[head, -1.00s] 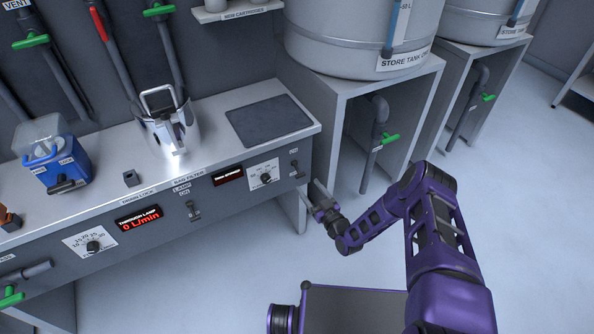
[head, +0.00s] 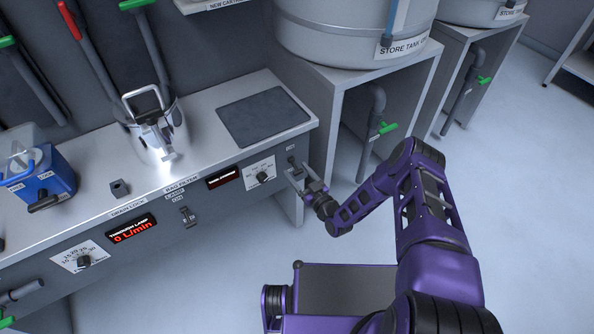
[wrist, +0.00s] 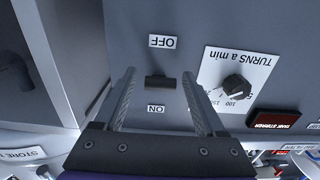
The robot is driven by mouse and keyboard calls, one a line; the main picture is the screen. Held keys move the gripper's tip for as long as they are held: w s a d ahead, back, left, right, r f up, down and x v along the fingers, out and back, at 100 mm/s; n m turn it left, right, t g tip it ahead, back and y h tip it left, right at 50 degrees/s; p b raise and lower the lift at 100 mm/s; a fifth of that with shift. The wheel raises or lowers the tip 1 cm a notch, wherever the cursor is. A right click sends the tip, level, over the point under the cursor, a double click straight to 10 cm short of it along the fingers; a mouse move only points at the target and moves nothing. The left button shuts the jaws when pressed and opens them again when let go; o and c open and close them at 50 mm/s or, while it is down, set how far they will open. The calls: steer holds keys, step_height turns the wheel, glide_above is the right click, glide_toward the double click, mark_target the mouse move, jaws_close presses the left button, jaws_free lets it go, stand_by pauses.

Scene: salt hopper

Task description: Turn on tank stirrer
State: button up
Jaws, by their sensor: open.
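The tank stirrer switch is a black lever (wrist: 160,82) on the grey front panel, between an OFF label (wrist: 162,41) and an ON label (wrist: 156,109); the wrist view shows them upside down. I cannot tell for sure which way the lever is set. My gripper (wrist: 158,76) is open, with one finger on each side of the lever, apart from it. In the head view my gripper (head: 299,175) is at the panel's right end, partly covering the switch.
Beside the switch is the TURNS a min dial (wrist: 236,88), near my finger. Farther left are another switch (head: 188,216) and a lit display (head: 131,229) reading 0 L/min. The store tank stand (head: 325,130) is just right of the bench.

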mark_target(298, 172)
jaws_close()
steer(key=shift+r, duration=0.15)
steer(key=shift+s+r+g+h+p, duration=0.1)
steer(key=shift+r+g+h+p, duration=0.5)
steer(key=shift+p, duration=0.55)
steer(key=shift+d+r+g+h+p, duration=0.1)
steer(key=shift+r+g+h+p, duration=0.4)
steer(key=shift+g+p, duration=0.6)
steer(key=shift+r+g+h+p, duration=0.45)
steer(key=shift+g+h, duration=0.25)
steer(key=shift+g, duration=0.4)
steer(key=shift+r+g+h, duration=0.25)
steer(key=shift+g+h, duration=0.25)
steer(key=shift+g, duration=0.2)
steer(key=shift+r+g+h, duration=0.2)
steer(key=shift+g+h, duration=0.3)
steer(key=shift+g, duration=0.2)
